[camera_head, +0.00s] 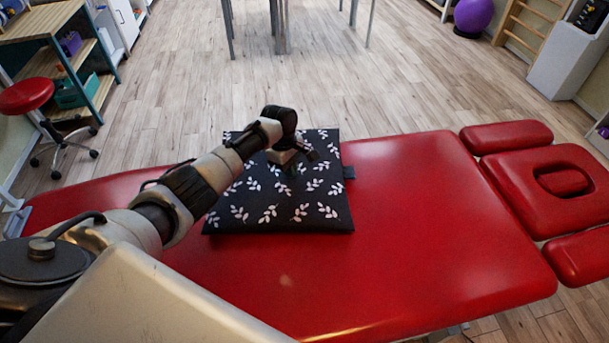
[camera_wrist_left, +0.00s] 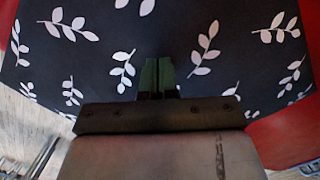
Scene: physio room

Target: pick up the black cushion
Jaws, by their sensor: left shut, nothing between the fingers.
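The black cushion (camera_head: 315,213) with white leaf sprigs lies flat on the red treatment table (camera_head: 430,230). A small dark tab shows at its right edge. My left arm reaches over it from the left. My left gripper (camera_head: 291,167) is over the cushion's middle, pointing down, and covers part of it. In the left wrist view the cushion (camera_wrist_left: 185,30) fills most of the picture. The left fingertips (camera_wrist_left: 158,75) are together there, with nothing between them. I cannot tell whether they touch the fabric. My right gripper is not in view.
The table's headrest (camera_head: 590,205) and side pads are at the right. A red stool (camera_head: 27,96) and a shelf (camera_head: 40,22) stand at the left. A purple ball (camera_head: 473,14) is at the back right. The table top right of the cushion is bare.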

